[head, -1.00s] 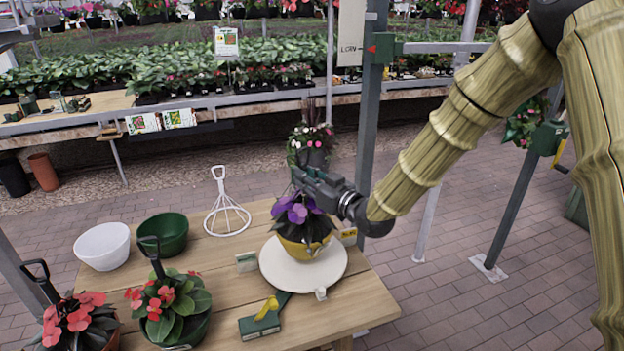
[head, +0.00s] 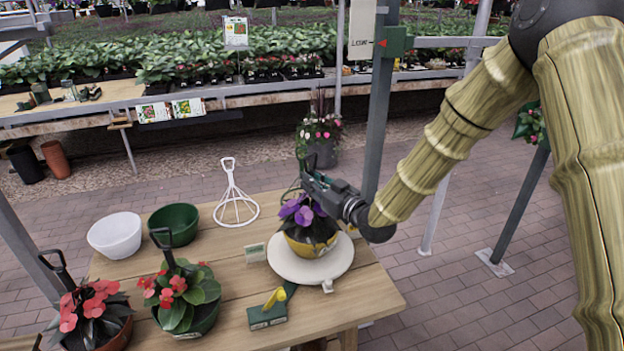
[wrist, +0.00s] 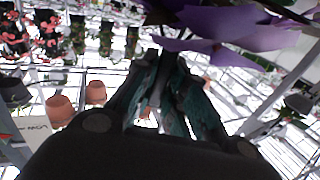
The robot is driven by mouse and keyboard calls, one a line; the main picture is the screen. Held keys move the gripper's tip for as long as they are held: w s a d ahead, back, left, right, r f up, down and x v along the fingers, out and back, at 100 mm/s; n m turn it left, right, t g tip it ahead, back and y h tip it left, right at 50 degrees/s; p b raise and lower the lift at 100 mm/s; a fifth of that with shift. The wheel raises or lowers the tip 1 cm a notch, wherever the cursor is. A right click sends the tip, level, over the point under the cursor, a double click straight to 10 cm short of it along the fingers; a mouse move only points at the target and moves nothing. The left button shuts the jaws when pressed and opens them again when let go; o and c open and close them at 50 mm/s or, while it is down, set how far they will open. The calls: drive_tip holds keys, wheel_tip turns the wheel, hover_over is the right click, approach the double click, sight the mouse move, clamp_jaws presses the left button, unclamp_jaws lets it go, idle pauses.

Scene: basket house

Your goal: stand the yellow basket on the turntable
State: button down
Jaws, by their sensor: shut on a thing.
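The yellow basket (head: 312,246) holds a plant with purple flowers and dark leaves. It appears upright on or just over the round cream turntable (head: 287,267); I cannot tell whether its base touches. My gripper (head: 308,180) is above the basket at its upper handle area and is shut on it; the handle itself is mostly hidden by the gripper and flowers. In the wrist view my gripper's fingers (wrist: 165,95) are close together, with purple petals (wrist: 235,40) right in front of them.
A green block with a yellow lever (head: 268,312) sits at the turntable's front left. A white wire hanger (head: 236,200), a white bowl (head: 115,236), a green bowl (head: 174,224) and two red-flowered baskets stand on the left of the wooden table (head: 365,290). A grey post rises behind my gripper.

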drive_tip(key=c, duration=1.5)
unclamp_jaws()
drive_tip(key=shift+f, duration=0.1)
drive_tip(key=shift+o, duration=0.2)
drive_tip(key=shift+s+d, duration=0.2)
drive_tip(key=b+v, duration=0.3)
drive_tip(key=v, duration=0.8)
drive_tip(key=shift+s, duration=0.2)
drive_tip(key=shift+d, duration=0.15)
